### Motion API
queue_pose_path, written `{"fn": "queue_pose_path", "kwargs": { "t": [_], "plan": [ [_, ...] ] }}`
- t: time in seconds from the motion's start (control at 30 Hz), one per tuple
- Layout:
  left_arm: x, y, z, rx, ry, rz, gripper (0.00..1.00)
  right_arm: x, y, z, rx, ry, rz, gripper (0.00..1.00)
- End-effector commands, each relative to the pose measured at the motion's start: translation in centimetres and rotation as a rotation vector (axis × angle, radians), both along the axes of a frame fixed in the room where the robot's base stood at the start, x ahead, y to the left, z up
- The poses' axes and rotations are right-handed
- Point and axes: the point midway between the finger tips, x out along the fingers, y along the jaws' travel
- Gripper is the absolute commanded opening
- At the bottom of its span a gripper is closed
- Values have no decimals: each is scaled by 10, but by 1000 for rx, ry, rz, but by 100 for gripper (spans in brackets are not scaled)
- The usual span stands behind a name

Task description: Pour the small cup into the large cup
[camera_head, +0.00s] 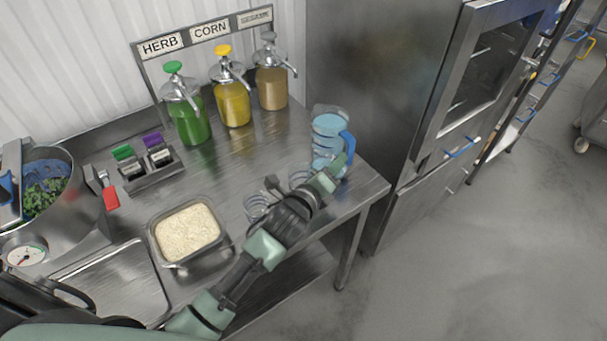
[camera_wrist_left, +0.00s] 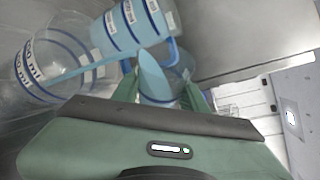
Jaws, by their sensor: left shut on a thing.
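My left gripper (camera_head: 334,174) reaches across the table to its right end, beside the blue-filled measuring cups (camera_head: 328,124). In the left wrist view its fingers (camera_wrist_left: 163,97) are shut around a blue-handled cup (camera_wrist_left: 181,76), partly hidden behind the gripper. A blue-filled cup with dark rings and white labels (camera_wrist_left: 128,27) is right beyond it. I cannot tell whether these overlap or touch. Clear ringed cups stand left of the gripper in the head view, one nearer (camera_head: 256,203) and one beside the fingers (camera_head: 298,179). A large clear cup (camera_wrist_left: 40,66) shows at left in the wrist view.
A steel pan of rice (camera_head: 187,232) stands left of my arm. Green (camera_head: 188,118), yellow (camera_head: 232,100) and brown (camera_head: 271,86) pump dispensers line the back. A pot of greens (camera_head: 45,205) is at left. A steel cabinet (camera_head: 375,90) borders the table's right end.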

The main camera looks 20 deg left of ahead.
Motion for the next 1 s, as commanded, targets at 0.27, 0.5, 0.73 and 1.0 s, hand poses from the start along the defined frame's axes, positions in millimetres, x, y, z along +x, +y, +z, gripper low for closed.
{"fn": "queue_pose_path", "kwargs": {
  "t": [0.27,0.5,0.73,1.0],
  "plan": [
    [0,0,2,-31,-5,-1,0,0,0,-4,0,0,0,0],
    [0,0,3,-58,-8,-1,0,0,0,-7,0,0,0,0],
    [0,0,4,-83,-11,-1,0,0,0,-11,0,0,0,0],
    [0,1,5,-113,-15,1,0,0,-1,-15,-1,0,0,0]
  ]
}}
